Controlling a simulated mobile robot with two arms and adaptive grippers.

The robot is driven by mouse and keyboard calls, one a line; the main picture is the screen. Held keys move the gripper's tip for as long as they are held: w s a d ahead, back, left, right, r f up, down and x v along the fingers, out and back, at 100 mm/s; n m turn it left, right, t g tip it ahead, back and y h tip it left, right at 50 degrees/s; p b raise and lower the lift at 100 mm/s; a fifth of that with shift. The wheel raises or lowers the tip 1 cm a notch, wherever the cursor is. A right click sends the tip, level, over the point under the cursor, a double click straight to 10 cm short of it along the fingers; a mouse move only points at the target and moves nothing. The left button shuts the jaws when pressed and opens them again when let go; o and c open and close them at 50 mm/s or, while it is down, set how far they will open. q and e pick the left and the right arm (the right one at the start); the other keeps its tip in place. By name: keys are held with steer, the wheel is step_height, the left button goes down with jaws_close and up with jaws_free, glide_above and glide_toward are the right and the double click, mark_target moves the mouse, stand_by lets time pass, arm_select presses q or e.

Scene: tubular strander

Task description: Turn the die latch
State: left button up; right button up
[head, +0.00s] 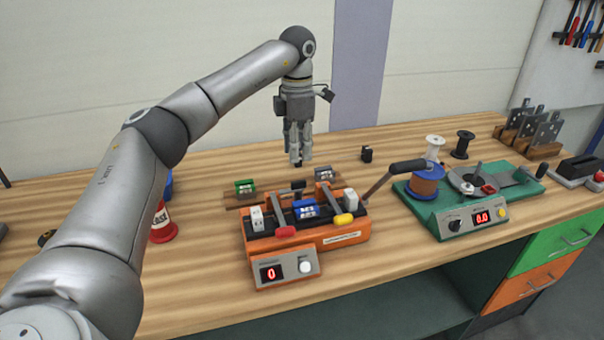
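The orange strander machine (337,235) stands on the bench, with a display reading 0 on its front panel. A blue die block (305,209) sits in its middle between grey bars. Red (285,231) and yellow (343,219) handle ends stick out at the front. A small black lever (292,187) lies at the back; I cannot tell which part is the die latch. My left gripper (297,162) points down above the machine's back edge, apart from it. Its fingertips look together, with nothing visible between them. My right gripper is out of view.
A crank handle (408,166) sticks out at the machine's right. Green (244,187) and grey (325,174) blocks lie on a wooden rack behind. A green machine (470,205) with a copper spool stands at right. A red cone-shaped container (162,226) stands left, near my arm.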

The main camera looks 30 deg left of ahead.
mark_target(298, 181)
arm_select(q)
step_height(298, 181, down, 5)
steer(key=shift+s+f+p, duration=0.1)
steer(key=shift+f+p, duration=0.05)
steer(key=shift+p, duration=0.2)
step_height(298, 181, down, 4)
steer(key=shift+r, duration=0.15)
steer(key=shift+c, duration=0.6)
steer(key=c, duration=0.5)
jaws_close()
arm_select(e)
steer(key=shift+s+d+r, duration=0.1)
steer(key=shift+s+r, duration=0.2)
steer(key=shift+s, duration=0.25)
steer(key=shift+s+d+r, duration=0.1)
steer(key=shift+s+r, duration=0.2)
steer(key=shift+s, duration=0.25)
